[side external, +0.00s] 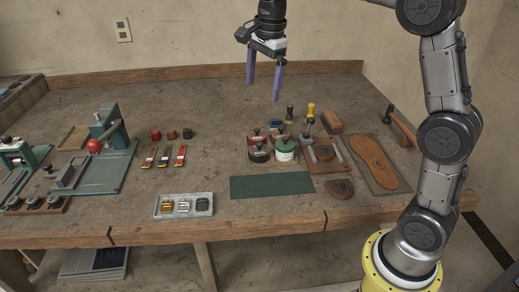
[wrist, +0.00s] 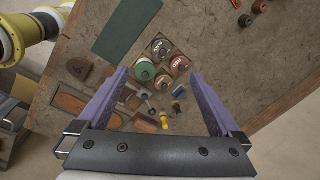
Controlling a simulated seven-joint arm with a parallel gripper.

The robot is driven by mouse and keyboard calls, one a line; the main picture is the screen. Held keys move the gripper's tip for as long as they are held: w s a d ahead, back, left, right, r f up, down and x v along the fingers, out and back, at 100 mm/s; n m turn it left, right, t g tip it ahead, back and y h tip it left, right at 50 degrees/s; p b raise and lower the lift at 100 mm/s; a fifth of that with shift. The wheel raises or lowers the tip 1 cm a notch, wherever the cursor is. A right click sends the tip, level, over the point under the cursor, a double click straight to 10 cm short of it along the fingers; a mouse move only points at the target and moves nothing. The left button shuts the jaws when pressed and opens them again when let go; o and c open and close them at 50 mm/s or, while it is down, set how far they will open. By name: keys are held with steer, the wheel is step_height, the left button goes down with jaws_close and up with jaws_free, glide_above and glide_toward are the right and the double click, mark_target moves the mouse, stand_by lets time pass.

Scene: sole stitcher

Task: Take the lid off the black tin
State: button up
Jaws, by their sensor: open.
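The black tin (side external: 259,155) stands in a cluster of small tins at the middle of the bench, with its dark, knobbed lid on. In the wrist view the black tin (wrist: 162,48) is the top one of the group, just beyond the fingertips. A red tin (side external: 253,139) is behind it and a green-lidded white tin (side external: 285,151) is to its right, both very close. My gripper (side external: 263,92) is open and empty, with its two purple fingers pointing down, high above and behind the tins. The wrist view shows the fingers (wrist: 159,74) wide apart.
A green mat (side external: 271,187) lies in front of the tins. A tray of metal pieces (side external: 184,206) is at front left. Yellow-topped (side external: 310,110) and dark-handled tools stand behind. Leather soles (side external: 374,162) lie right; a green press (side external: 107,150) is left.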

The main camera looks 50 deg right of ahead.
steer(key=w+d+f+g, duration=0.1)
steer(key=w+d+f, duration=0.1)
steer(key=w+f, duration=0.35)
glide_above(259, 144)
steer(key=shift+g, duration=0.3)
steer(key=f, duration=1)
steer(key=shift+a, duration=0.25)
steer(key=shift+w+d+f, duration=0.1)
steer(key=shift+f, duration=1.45)
steer(key=shift+d+f, duration=0.1)
steer(key=shift+f, duration=1.45)
steer(key=c, duration=1.2)
steer(key=shift+r, duration=0.15)
steer(key=shift+c, duration=0.2)
